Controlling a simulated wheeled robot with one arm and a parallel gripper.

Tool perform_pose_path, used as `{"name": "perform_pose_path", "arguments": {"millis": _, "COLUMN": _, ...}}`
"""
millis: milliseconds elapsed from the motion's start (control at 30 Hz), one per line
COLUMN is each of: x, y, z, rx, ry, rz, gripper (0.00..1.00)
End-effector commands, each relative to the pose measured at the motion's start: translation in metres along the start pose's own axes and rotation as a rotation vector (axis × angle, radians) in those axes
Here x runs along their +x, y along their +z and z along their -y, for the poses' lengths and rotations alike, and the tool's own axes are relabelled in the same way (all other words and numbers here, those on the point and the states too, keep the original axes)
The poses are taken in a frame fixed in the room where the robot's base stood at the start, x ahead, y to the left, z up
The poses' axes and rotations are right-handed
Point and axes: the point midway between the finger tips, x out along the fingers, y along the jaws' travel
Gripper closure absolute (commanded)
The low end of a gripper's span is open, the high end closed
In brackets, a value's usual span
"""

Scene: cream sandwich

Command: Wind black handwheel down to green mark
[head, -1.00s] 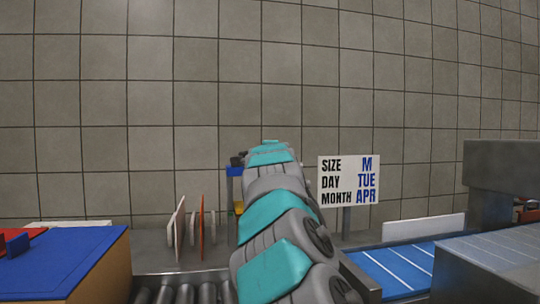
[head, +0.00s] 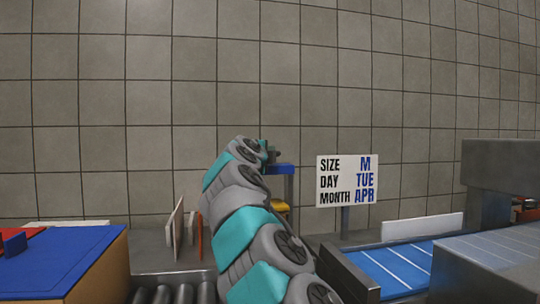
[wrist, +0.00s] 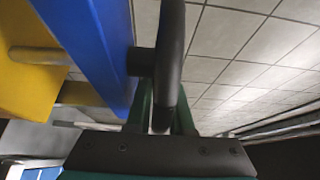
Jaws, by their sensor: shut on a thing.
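The black handwheel (wrist: 171,45) shows nearly edge-on in the wrist view, as a dark rim beside a blue upright (wrist: 95,45). A short black hub joins it to the upright. My gripper (wrist: 160,115) is shut on the rim, with a green finger on each side. In the head view my arm reaches to the blue frame (head: 285,170), and my gripper is too small and covered there to make out. A yellow block (wrist: 30,75) sits beyond the upright, and a bit of it shows below the blue frame in the head view (head: 281,206). I see no green mark.
A sign (head: 347,180) reading SIZE M, DAY TUE, MONTH APR stands right of my arm. A blue belt (head: 395,268) and a grey machine (head: 500,175) are at the right. Upright plates (head: 178,225) and rollers (head: 180,294) are at the left, near a blue-topped box (head: 65,260).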

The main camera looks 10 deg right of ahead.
Motion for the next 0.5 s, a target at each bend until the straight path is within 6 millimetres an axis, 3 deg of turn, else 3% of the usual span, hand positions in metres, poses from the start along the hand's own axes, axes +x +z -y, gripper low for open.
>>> {"name": "perform_pose_path", "arguments": {"millis": 467, "x": 0.0007, "y": 0.0003, "z": -0.004, "rx": -0.001, "ry": 0.006, "rz": -0.009, "gripper": 1.0}}
{"name": "perform_pose_path", "arguments": {"millis": 500, "x": 0.0007, "y": 0.0003, "z": -0.004, "rx": -0.001, "ry": 0.006, "rz": -0.009, "gripper": 0.78}}
